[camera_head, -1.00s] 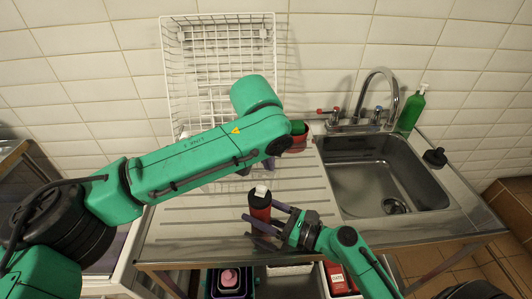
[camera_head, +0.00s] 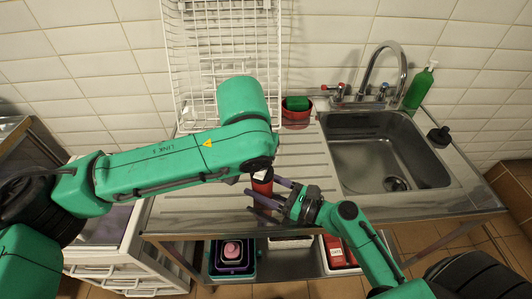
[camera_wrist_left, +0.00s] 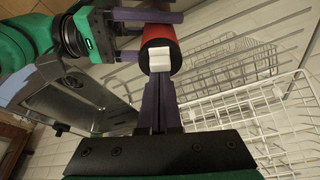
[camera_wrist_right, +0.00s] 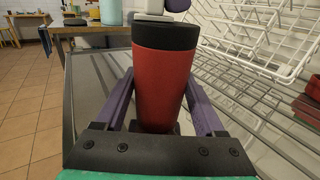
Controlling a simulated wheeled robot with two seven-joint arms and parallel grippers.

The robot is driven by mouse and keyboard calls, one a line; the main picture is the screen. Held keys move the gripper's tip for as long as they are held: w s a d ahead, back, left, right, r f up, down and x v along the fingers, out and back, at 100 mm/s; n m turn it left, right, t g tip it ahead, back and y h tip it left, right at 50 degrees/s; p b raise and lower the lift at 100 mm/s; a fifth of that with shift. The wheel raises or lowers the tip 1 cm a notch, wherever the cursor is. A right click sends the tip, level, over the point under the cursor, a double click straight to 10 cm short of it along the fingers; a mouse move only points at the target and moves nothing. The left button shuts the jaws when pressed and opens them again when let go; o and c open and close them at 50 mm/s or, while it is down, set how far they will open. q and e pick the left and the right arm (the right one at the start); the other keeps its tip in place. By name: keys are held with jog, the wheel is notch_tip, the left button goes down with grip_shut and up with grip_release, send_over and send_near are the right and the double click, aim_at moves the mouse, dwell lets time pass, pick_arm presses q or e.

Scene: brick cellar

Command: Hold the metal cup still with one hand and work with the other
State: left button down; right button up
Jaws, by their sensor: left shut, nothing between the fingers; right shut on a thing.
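The metal cup (camera_head: 262,186) is a red tumbler with a black lid and a white tab (camera_wrist_left: 160,59) on top. It stands on the ribbed drainboard (camera_head: 200,205). My right gripper (camera_head: 268,197) is shut around its red body from the right; the right wrist view shows a finger on each side of the cup (camera_wrist_right: 163,80). My left gripper (camera_wrist_left: 158,82) is shut and empty, its fingertips right at the white tab; I cannot tell whether they touch.
A white wire rack (camera_head: 215,60) stands against the tiled wall. A red pot with a green thing (camera_head: 297,108) is behind the cup. The sink (camera_head: 385,155), tap (camera_head: 372,70) and green bottle (camera_head: 420,86) are at right. Containers sit on the shelf below.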

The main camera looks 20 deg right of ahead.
pick_arm(q)
jog(key=shift+s, duration=0.1)
pick_arm(e)
jog(key=shift+d, duration=0.15)
pick_arm(q)
notch_tip(320, 180, up, 9)
jog(key=shift+w+d+r, duration=0.2)
jog(key=shift+w+d, duration=0.05)
jog(key=shift+w, duration=0.1)
pick_arm(e)
jog(key=o, duration=1.4)
jog(key=shift+c, duration=0.2)
jog(key=v, duration=1.1)
jog(key=shift+s, duration=0.25)
jog(key=shift+s+d, duration=0.1)
jog(key=shift+d, duration=0.1)
